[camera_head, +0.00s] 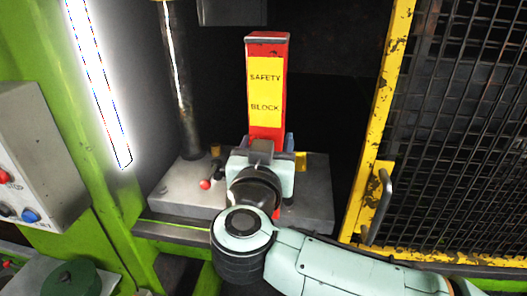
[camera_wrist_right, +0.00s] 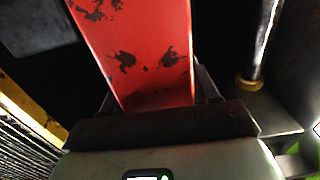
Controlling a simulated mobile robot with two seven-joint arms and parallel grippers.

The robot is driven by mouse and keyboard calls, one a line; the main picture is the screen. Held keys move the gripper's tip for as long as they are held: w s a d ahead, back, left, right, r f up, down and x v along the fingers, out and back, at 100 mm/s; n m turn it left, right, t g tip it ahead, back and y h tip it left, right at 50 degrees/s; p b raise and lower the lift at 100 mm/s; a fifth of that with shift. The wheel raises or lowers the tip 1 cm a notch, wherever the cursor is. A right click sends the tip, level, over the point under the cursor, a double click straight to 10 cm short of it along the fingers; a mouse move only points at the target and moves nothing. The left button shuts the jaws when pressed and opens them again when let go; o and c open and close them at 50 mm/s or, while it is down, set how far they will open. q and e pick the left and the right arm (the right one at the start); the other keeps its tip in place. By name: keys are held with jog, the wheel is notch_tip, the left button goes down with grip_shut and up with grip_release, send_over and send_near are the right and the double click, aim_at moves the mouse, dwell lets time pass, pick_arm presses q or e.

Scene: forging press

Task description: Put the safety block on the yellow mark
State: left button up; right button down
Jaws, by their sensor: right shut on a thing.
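The safety block (camera_head: 266,85) is a tall red bar with a yellow label, upright in the head view. My right gripper (camera_head: 262,148) is shut on its lower part. In the right wrist view the block's scratched red face (camera_wrist_right: 140,50) rises from between the fingers. A bit of red shows below the gripper in the head view; the gripper hides most of the block's lower end. I cannot tell whether it touches the grey press bed (camera_head: 318,208). A small yellow patch (camera_head: 301,161) shows just right of the gripper; I cannot tell whether it is the mark. My left gripper is out of view.
A dark steel column (camera_head: 180,85) stands on the bed at left, with a red-knobbed lever (camera_head: 205,184) near it. A yellow-framed mesh guard (camera_head: 455,130) with a handle (camera_head: 378,205) is at right. A control box (camera_head: 35,165) is at far left.

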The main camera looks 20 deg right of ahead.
jog(key=s+d+f+p+x, duration=0.1)
jog(key=d+x, duration=0.1)
jog(key=x, duration=1.1)
jog(key=s+d+p+x, duration=0.1)
jog(key=d+p+x, duration=0.1)
jog(key=x, duration=1.2)
pick_arm(q)
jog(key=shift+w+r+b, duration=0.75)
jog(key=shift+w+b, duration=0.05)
jog(key=shift+b, duration=0.15)
pick_arm(e)
jog(key=f, duration=0.3)
jog(key=w+f, duration=0.1)
jog(key=f, duration=0.1)
jog(key=shift+d, duration=0.3)
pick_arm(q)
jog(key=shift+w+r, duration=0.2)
pick_arm(e)
jog(key=shift+a, duration=0.1)
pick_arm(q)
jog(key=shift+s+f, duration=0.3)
pick_arm(e)
jog(key=shift+f, duration=0.65)
